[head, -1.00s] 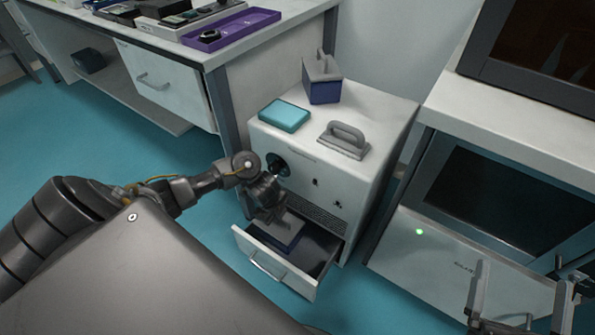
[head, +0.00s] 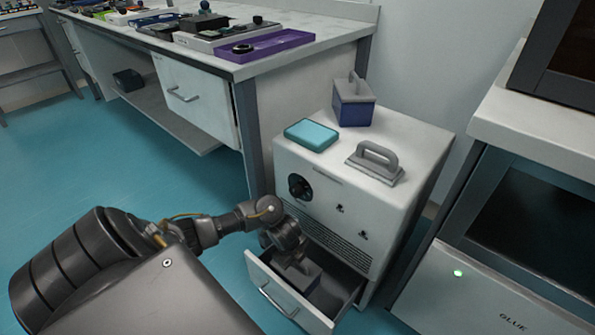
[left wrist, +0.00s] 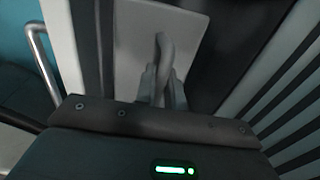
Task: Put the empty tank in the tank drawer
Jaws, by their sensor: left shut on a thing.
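The tank drawer (head: 290,303) stands open at the bottom front of the white cabinet. My left gripper (head: 292,262) is over the drawer and shut on the handle of a grey-topped tank (head: 307,278), which is inside the drawer's opening. The left wrist view shows the tank's pale top (left wrist: 190,35) and its upright handle (left wrist: 163,55) between the fingers. Whether the tank touches the drawer floor cannot be told. A second tank, blue with a grey handle (head: 354,108), stands on the cabinet top. My right gripper is out of view.
The white cabinet (head: 410,205) also bears a teal box (head: 312,135) and a grey handled block (head: 375,162). A bench with a purple tray (head: 265,46) stands to the left. A glue machine (head: 480,290) stands at the right.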

